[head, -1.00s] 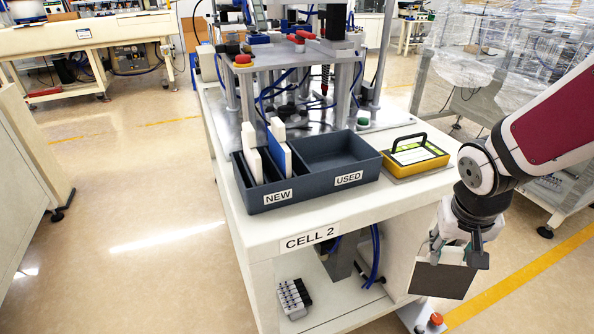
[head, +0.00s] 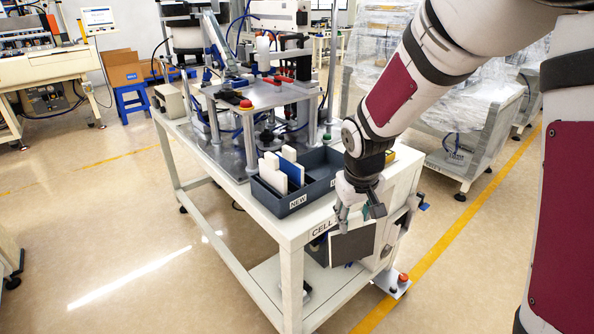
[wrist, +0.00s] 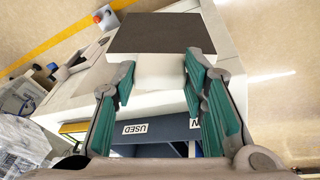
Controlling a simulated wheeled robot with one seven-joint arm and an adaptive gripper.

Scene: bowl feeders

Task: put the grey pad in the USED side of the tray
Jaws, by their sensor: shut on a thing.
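My gripper (head: 358,203) is shut on the dark grey pad (head: 352,244), which hangs below the fingers in front of the bench. In the wrist view the pad (wrist: 158,33) shows flat beyond the green-lined fingers (wrist: 163,78). The dark blue-grey tray (head: 318,190) sits on the bench top, behind and left of my gripper in the head view. Its NEW side holds white pads (head: 271,178) and a blue one (head: 291,167). The USED side looks empty where visible; my arm partly hides it. The USED label (wrist: 135,128) shows in the wrist view.
The bench (head: 291,262) marked CELL 2 carries a machine frame (head: 265,95) behind the tray. A red button (head: 403,277) is low at the bench's right. Open floor lies to the left.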

